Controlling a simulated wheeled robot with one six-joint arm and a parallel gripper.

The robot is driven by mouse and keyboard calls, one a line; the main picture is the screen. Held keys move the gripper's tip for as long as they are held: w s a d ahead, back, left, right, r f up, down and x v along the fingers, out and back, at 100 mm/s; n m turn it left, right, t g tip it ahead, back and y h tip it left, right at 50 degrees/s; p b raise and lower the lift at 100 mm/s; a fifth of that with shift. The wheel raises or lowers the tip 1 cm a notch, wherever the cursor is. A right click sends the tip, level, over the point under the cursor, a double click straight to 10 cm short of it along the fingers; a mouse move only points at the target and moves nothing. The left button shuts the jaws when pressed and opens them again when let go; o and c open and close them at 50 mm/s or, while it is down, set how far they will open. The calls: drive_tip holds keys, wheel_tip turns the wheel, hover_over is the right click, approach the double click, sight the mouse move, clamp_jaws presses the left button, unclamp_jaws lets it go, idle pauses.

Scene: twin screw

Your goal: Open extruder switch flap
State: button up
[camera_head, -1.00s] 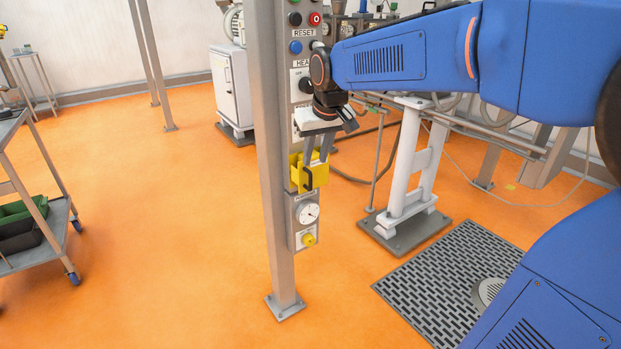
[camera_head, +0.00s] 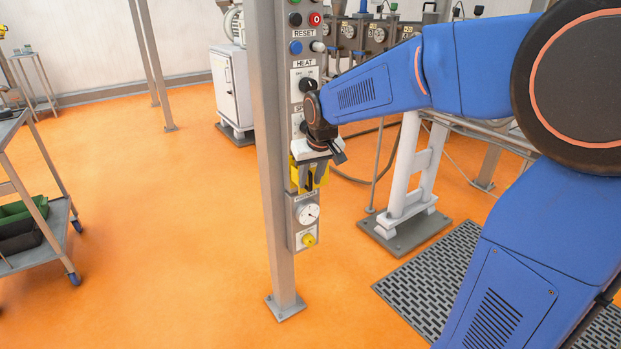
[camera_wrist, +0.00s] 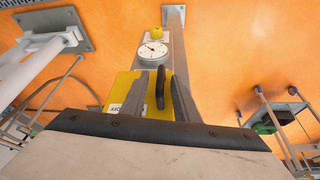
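The yellow switch flap (camera_head: 322,178) is on the narrow control panel, below the HEAT knob and above a round gauge. It has a black handle (camera_wrist: 160,88), seen clearly in the wrist view, where the yellow flap (camera_wrist: 143,91) lies just ahead of my gripper. My gripper (camera_head: 311,176) points down over the flap in the head view. Its grey fingers look apart, one on each side of the handle, and overlap the flap in the picture. Whether they touch the handle cannot be told. The switch behind the flap is hidden.
The gauge (camera_head: 308,213) and a yellow knob (camera_head: 308,240) sit below the flap. A grey post (camera_head: 274,180) runs along the panel's left side. A white stand (camera_head: 411,190) is to the right. The orange floor at left is clear up to a trolley (camera_head: 62,240).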

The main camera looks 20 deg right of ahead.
clamp_jaws()
drive_tip(key=shift+d, duration=0.1)
drive_tip(key=d+n+g+y, duration=0.3)
drive_tip(key=d+n+y, duration=0.1)
drive_tip(key=d+n, duration=0.75)
drive_tip(key=w+d+n+g, duration=0.3)
drive_tip(key=w+d+n, duration=0.3)
drive_tip(key=n, duration=0.3)
drive_tip(key=shift+w, duration=0.15)
idle(0.5)
drive_tip(key=shift+w, duration=0.1)
